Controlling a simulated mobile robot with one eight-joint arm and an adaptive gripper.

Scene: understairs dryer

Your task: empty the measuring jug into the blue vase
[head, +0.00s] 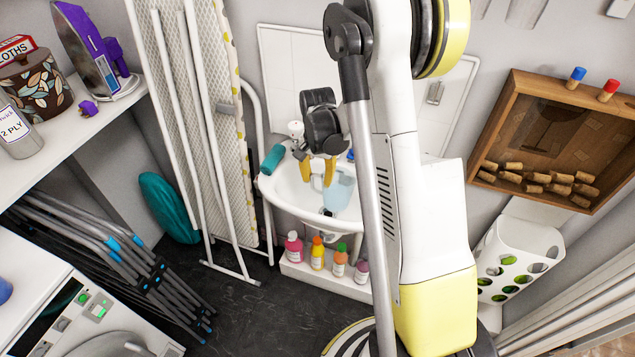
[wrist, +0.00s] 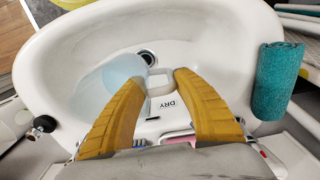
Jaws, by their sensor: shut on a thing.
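The measuring jug (head: 340,192) is pale blue and see-through, inside the white basin; it also shows in the wrist view (wrist: 97,92), left of my fingers. My gripper (head: 318,180) has yellow fingers, seen closer in the wrist view (wrist: 158,84), shut on the jug's pale handle (wrist: 160,91). The jug's contents cannot be made out. No vase can be clearly identified. A small blue patch (head: 351,155) shows beside my arm at the basin's back, and a blue rounded thing (head: 5,290) is cut off at the left edge; I cannot tell whether either is the vase.
The basin (head: 275,190) has a drain (wrist: 148,58) and a tap (wrist: 42,124). A rolled teal towel (wrist: 277,80) lies on its rim. A white label reading DRY (wrist: 166,104) is near my fingers. Several bottles (head: 317,253) stand below. An ironing board (head: 205,110) leans left.

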